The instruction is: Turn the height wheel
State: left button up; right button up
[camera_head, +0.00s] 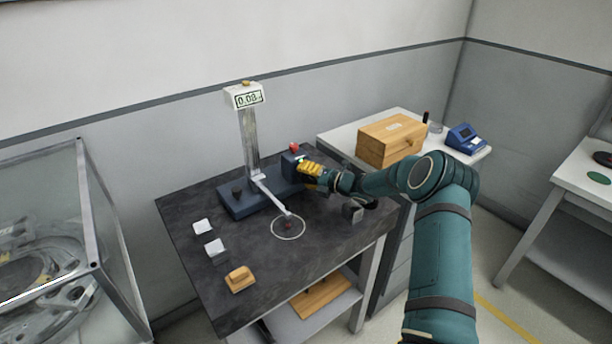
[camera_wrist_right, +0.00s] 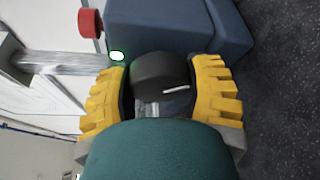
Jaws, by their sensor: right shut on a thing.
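The height gauge has a dark blue base (camera_head: 243,204), an upright metal column (camera_head: 251,140) and a display (camera_head: 246,96) at the top that seems to read 0.00. The black height wheel (camera_wrist_right: 160,77) is on the side of a blue housing (camera_wrist_right: 185,27). My right gripper (camera_head: 309,170) is at that housing, at the right of the gauge. In the right wrist view its yellow ribbed fingers (camera_wrist_right: 160,95) stand on both sides of the wheel and are shut on it. A white mark shows on the wheel face. The left gripper is not in view.
A thin arm from the column reaches over a ring (camera_head: 288,227) on the dark tabletop (camera_head: 190,190). Two white blocks and a wooden block (camera_head: 240,279) lie at the left and front. A red button (camera_wrist_right: 90,22) sits near the wheel. A wooden box (camera_head: 391,141) stands behind.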

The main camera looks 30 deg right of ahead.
jog(key=o, duration=1.2)
jog(key=shift+v, duration=3.85)
